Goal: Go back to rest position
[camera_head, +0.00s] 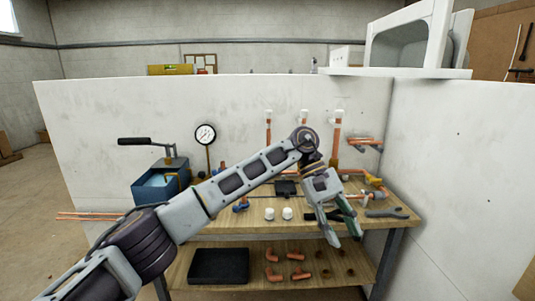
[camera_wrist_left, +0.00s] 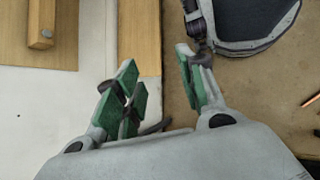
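My left arm comes in from the lower left and reaches across the front of the workbench (camera_head: 245,226). My left gripper (camera_head: 344,238) hangs from its end, pointing down, in front of the right part of the bench top. Its green-padded fingers are apart with nothing visible between them. In the left wrist view the gripper (camera_wrist_left: 157,85) also shows open and empty, with a pale surface and brown floor beyond it. My right arm and right gripper are in neither view.
On the bench are white caps (camera_head: 287,213), a wrench (camera_head: 387,213), a pressure gauge (camera_head: 205,134) and a blue pump box (camera_head: 155,188). Copper pipes (camera_head: 337,135) stand by the white wall. The lower shelf holds a black tray (camera_head: 218,266) and copper fittings (camera_head: 296,256).

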